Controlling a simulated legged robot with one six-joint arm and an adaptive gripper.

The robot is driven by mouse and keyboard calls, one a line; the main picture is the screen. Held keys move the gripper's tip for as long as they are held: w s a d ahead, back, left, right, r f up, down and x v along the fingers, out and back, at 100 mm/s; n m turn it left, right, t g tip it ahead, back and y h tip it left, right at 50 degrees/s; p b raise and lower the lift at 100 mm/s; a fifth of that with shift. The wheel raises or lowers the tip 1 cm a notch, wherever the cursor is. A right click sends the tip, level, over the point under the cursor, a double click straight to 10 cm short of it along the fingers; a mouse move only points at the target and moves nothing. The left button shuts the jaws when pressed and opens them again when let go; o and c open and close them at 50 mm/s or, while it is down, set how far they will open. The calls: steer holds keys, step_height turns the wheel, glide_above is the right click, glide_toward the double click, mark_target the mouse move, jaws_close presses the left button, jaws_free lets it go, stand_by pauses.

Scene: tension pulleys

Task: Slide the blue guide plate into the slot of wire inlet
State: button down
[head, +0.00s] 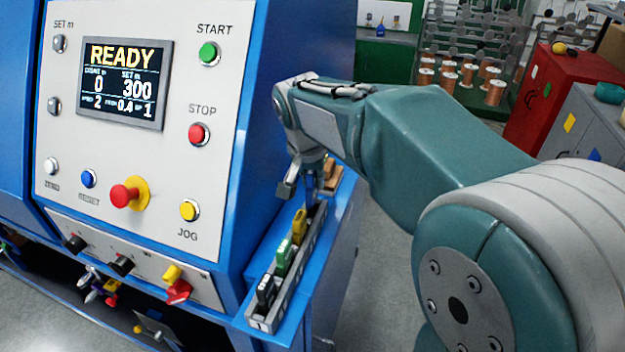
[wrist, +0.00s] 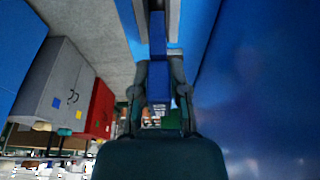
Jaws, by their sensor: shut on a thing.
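My gripper (head: 306,182) points down over the far part of a narrow grey rack on the ledge beside the machine. In the wrist view my gripper (wrist: 158,92) has its dark fingers on both sides of the blue guide plate (wrist: 158,78) and is shut on it. A dark blue strip in line with the plate runs up between grey rails. In the head view the plate is mostly hidden by my gripper, and I cannot tell whether it is clear of the rack. The wire inlet and its slot cannot be made out in either view.
The grey rack (head: 262,322) holds a yellow plate (head: 299,226), a green plate (head: 283,257) and a black plate (head: 265,292) on the blue ledge. The machine's control panel (head: 122,185) stands close to its left. Red cabinet (head: 548,100) and grey floor lie to the right.

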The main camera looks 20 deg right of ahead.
steer(key=shift+r, duration=1.95)
